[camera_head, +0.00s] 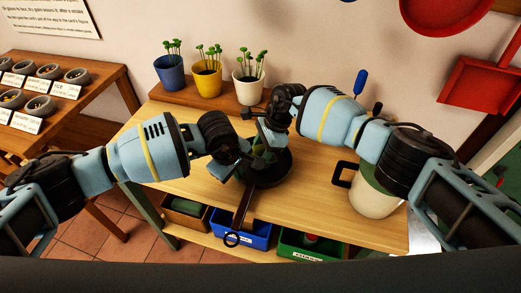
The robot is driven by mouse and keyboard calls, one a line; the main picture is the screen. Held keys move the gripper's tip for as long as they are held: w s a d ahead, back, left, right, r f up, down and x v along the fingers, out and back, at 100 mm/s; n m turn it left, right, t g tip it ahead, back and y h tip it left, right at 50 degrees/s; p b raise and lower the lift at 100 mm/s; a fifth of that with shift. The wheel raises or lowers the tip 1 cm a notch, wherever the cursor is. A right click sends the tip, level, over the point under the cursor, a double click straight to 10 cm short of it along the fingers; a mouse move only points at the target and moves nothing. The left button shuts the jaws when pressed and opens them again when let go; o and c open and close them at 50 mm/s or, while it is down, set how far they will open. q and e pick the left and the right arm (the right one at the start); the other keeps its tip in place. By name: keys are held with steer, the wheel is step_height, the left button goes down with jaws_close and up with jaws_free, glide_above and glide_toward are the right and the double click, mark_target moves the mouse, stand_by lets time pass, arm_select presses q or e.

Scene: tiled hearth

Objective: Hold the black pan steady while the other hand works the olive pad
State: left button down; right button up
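The black pan (270,177) lies on the light wooden table, its long handle (242,210) pointing toward me past the front edge. My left gripper (242,168) is at the pan end of the handle and looks shut on it. The olive pad (264,152) shows as a small dark green patch inside the pan, mostly hidden. My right gripper (262,133) reaches down over the pan at the pad. Its fingers are partly hidden and small, so I cannot tell whether they grip the pad.
Blue, yellow and white plant pots (207,80) stand on a raised shelf behind. A pale canister (373,196) stands at the right, partly behind my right arm. A blue bin (242,233) and a green bin (304,246) sit below the table. Bare tabletop shows right of the pan.

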mark_target(252, 171)
steer(key=shift+f, duration=0.3)
steer(key=shift+s+a+r, duration=0.1)
steer(key=shift+s+a, duration=0.2)
steer(key=shift+s, duration=0.55)
steer(key=shift+s+a+r, duration=0.1)
steer(key=shift+s+a, duration=0.15)
steer(key=shift+s, duration=0.6)
steer(key=shift+f, duration=0.1)
steer(key=shift+f, duration=0.15)
steer(key=shift+w+d, duration=0.3)
steer(key=shift+w, duration=0.55)
steer(key=shift+w+d, duration=0.3)
steer(key=shift+w, duration=0.55)
steer(key=shift+r, duration=3.1)
